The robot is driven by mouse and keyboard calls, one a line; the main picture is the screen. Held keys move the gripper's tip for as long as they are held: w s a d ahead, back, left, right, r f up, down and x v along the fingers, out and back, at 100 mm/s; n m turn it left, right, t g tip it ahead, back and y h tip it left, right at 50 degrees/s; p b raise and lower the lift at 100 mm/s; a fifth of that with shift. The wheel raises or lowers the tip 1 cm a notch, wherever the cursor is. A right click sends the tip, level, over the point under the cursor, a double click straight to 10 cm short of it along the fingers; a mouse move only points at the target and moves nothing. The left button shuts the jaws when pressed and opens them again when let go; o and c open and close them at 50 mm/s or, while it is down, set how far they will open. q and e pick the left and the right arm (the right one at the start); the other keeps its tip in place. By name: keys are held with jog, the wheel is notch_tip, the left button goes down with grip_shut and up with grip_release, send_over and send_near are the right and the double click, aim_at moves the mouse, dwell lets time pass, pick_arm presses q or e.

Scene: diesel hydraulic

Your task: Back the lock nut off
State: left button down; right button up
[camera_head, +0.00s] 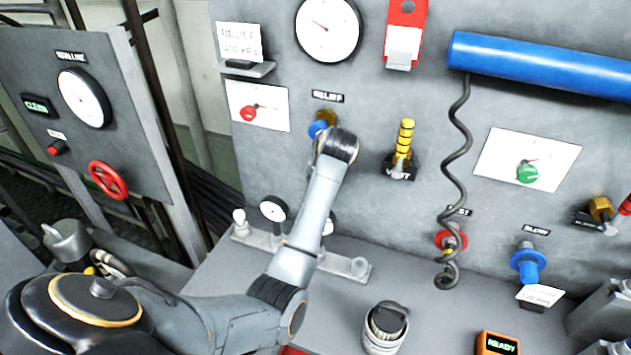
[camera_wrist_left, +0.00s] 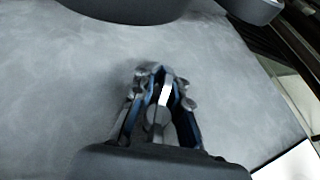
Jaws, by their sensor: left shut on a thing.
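The relief fitting (camera_head: 318,128) shows a blue part and a brass-coloured part under the RELIEF label (camera_head: 328,96) on the grey panel. The lock nut is there, mostly hidden behind my left wrist and gripper. In the left wrist view, my left gripper (camera_wrist_left: 160,85) points at the panel. Its blue-lined fingers are closed around a small grey, rounded piece (camera_wrist_left: 157,115), which I take as the lock nut; its outline is partly covered. In the head view my left arm covers the fingertips. My right gripper is in neither view.
A yellow ribbed VENT knob (camera_head: 404,140) stands right of the fitting. A coiled black hose (camera_head: 459,150) hangs from the blue cylinder (camera_head: 550,66). A dark-capped canister (camera_head: 386,328) stands on the bench.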

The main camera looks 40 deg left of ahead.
pick_arm(q)
jog(key=shift+w+r, duration=0.15)
jog(key=shift+r, duration=0.1)
jog(key=c, duration=1.5)
grip_release()
jog(key=shift+d, duration=0.1)
jog(key=shift+f, duration=0.1)
